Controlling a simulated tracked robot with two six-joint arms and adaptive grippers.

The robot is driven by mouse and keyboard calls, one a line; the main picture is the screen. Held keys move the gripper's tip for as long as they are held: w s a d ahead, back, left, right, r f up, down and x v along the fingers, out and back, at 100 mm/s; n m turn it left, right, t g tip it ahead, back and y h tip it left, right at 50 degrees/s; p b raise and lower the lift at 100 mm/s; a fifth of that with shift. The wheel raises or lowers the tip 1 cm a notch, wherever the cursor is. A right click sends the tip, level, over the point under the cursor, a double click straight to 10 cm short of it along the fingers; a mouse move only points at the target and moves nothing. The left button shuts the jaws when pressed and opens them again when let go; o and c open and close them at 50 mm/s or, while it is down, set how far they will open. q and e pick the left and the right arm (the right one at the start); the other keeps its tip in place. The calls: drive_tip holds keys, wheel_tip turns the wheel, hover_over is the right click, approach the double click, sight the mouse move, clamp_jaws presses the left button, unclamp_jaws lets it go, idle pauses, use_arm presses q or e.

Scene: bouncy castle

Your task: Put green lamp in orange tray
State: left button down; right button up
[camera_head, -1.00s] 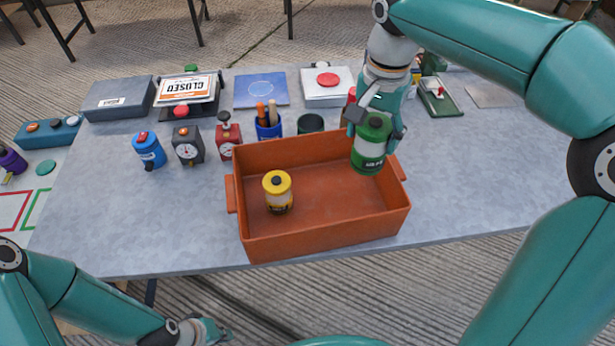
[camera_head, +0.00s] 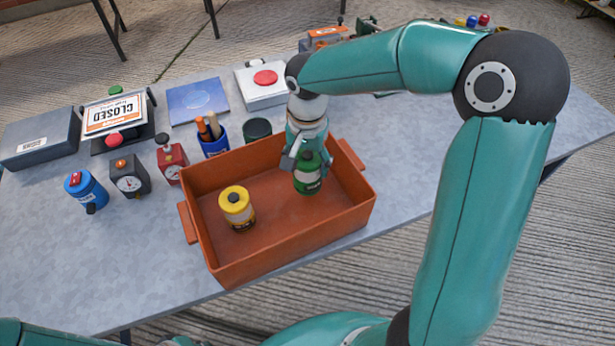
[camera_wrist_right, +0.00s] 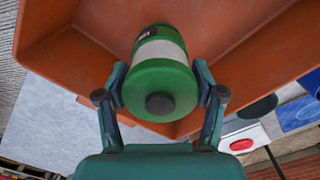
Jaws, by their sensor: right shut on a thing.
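The green lamp (camera_head: 308,184), a small cylinder with a white band, is inside the orange tray (camera_head: 300,236), in its right part. My right gripper (camera_head: 308,165) is shut on the lamp from above. In the right wrist view the lamp (camera_wrist_right: 160,80) sits between the two fingers of the gripper (camera_wrist_right: 160,88), with the tray (camera_wrist_right: 240,40) around it. I cannot tell whether the lamp's base touches the tray floor. A yellow lamp (camera_head: 237,208) stands in the tray's left part. My left gripper is not clearly visible; only part of that arm shows at the bottom left.
Behind the tray are a blue pen cup (camera_head: 214,145), a dark green cup (camera_head: 257,129), a red gauge (camera_head: 171,160) and a black gauge (camera_head: 129,178). A blue canister (camera_head: 86,190) stands left. The table right of the tray is clear.

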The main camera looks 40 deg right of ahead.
sight(308, 179)
drive_tip(key=shift+f, duration=2.9)
drive_tip(key=shift+f, duration=0.2)
drive_tip(key=o, duration=1.5)
drive_tip(key=shift+r, duration=0.1)
drive_tip(key=shift+c, duration=0.2)
drive_tip(key=shift+r, duration=0.2)
wheel_tip(308, 179, up, 12)
drive_tip(key=shift+f, duration=0.1)
